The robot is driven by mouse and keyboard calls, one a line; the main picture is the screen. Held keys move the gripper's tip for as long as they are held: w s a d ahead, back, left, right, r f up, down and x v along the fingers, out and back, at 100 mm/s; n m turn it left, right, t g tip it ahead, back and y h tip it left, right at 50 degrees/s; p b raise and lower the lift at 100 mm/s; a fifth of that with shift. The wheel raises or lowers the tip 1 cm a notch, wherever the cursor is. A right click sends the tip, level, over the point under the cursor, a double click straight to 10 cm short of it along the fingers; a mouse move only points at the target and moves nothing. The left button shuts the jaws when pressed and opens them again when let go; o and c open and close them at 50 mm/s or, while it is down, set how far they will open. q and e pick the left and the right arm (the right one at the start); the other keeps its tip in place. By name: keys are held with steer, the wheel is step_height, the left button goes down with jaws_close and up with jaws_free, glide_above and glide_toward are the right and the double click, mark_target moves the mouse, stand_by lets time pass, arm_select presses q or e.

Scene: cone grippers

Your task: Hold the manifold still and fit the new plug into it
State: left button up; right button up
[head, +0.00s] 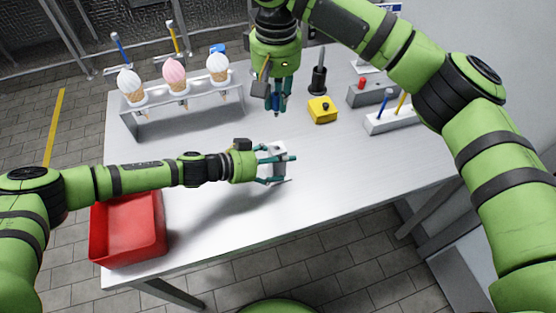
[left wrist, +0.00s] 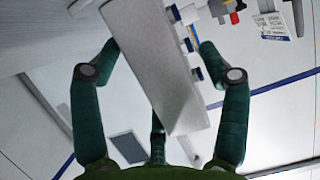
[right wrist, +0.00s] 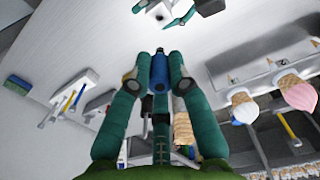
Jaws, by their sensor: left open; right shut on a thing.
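The manifold, a pale grey block (head: 278,149), is on the table between the fingers of my left gripper (head: 284,166). In the left wrist view the manifold (left wrist: 155,65) stands between the spread fingers, with blue and white fittings along its right side. The left gripper is open around it; whether a finger touches it I cannot tell. My right gripper (head: 277,108) is shut on the plug, a blue piece (right wrist: 158,74), seen between its fingertips in the right wrist view. It holds the plug above the table, behind and apart from the manifold.
A rack (head: 185,110) with three ice cream cones stands at the back left. A red bin (head: 128,232) is at the front left. A yellow block (head: 323,110), a black upright tool (head: 318,75) and a white holder (head: 388,121) stand to the right. The front right of the table is clear.

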arm_select(q)
steer(key=shift+a+r, duration=0.1)
steer(key=shift+a, duration=0.05)
steer(key=shift+v, duration=0.8)
steer(key=shift+d, duration=0.3)
steer(key=shift+w+d+f, duration=0.2)
steer(key=shift+d+f, duration=0.15)
steer(key=shift+d, duration=0.2)
stand_by(0.4)
steer(key=c, duration=1.3)
